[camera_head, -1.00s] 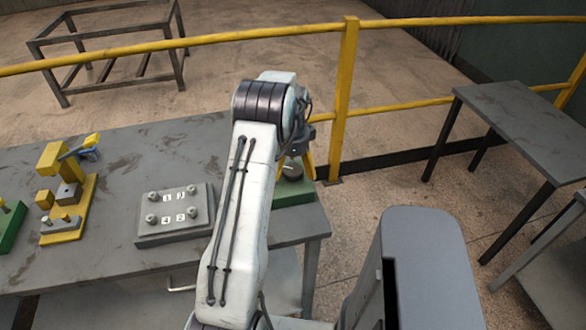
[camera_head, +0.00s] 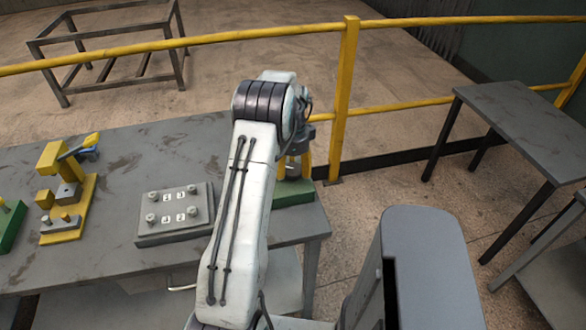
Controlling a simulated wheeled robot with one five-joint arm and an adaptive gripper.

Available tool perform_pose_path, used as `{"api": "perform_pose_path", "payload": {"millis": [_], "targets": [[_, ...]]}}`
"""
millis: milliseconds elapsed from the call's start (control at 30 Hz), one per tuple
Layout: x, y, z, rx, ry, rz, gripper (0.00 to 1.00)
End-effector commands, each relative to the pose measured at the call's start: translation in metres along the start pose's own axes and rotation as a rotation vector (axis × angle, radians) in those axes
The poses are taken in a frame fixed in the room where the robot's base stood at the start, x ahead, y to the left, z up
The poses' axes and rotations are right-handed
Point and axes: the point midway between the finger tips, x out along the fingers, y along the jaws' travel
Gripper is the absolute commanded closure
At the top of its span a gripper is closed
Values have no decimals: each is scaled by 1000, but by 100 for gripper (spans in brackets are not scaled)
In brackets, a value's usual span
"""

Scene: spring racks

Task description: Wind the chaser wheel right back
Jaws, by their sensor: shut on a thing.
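My gripper (camera_head: 295,165) is at the right end of the workbench, mostly behind my own white arm. Its yellow fingers reach down around a grey round part (camera_head: 293,186) on a green base (camera_head: 294,197). The fingers are shut on this part, which appears to be the chaser wheel. Its turned position is hidden, and I cannot see its full shape or any marks on it.
A grey block (camera_head: 176,227) with corner knobs and number labels lies on the workbench (camera_head: 120,270). A yellow fixture (camera_head: 75,210) with a yellow-tipped lever stands further left, beside another green base (camera_head: 12,226). A yellow railing (camera_head: 345,100) runs behind the bench.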

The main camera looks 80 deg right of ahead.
Motion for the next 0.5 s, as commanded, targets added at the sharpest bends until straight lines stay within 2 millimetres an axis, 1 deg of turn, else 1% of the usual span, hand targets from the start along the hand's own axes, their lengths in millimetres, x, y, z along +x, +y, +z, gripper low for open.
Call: {"api": "perform_pose_path", "payload": {"millis": [267, 500], "targets": [[1, -1, -1, -155, 1, -4, 71], [0, -1, -1, -377, 2, -4, 71]]}}
